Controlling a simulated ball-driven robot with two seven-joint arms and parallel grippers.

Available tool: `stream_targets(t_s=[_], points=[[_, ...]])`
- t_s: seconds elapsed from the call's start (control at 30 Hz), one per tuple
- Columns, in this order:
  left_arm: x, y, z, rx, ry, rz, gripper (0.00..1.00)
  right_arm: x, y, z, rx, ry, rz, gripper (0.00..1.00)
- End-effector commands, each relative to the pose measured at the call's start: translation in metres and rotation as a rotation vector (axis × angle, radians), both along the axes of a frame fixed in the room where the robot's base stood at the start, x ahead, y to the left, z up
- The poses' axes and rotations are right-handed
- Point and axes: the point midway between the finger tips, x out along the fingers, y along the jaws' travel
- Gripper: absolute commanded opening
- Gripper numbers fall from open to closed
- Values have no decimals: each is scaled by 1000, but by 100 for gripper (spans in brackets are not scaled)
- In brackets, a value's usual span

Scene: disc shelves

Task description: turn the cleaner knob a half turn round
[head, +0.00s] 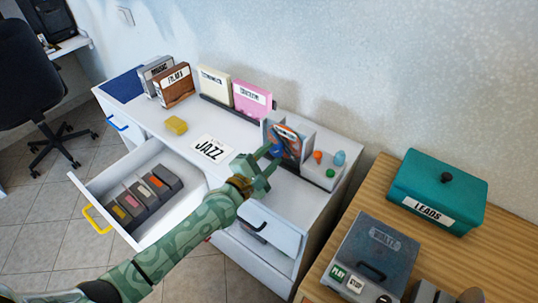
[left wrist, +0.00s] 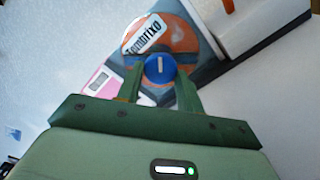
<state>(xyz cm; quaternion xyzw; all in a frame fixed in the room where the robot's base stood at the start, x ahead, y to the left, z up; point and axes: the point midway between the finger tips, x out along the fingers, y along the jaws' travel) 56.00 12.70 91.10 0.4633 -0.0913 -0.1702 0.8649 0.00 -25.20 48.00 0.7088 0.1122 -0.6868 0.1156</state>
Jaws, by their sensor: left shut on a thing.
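The cleaner knob (left wrist: 160,68) is a round blue knob with a white line on its face, upright in the left wrist view. It sits in front of a disc picture with orange and a "Tombrixo" label (left wrist: 143,36). In the head view the knob (head: 277,150) is small and partly covered by my fingers. My left gripper (head: 268,162) is at the front of the grey disc stand (head: 305,146) on the cabinet's right end. Its green fingers (left wrist: 160,90) are shut on the knob, one on each side. My right gripper is not in view.
A drawer (head: 140,235) stands open on the left. Small orange, green and blue pieces (head: 318,156) lie right of the stand. A wooden table (head: 475,250) is lower right.

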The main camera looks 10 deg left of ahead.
Motion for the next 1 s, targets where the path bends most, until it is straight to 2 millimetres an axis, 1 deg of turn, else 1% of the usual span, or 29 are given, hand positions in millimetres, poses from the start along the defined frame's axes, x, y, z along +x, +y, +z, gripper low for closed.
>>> stream_targets(t_s=[1.0], points=[[0, -1, 3, 893, -364, -2, 14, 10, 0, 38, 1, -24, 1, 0]])
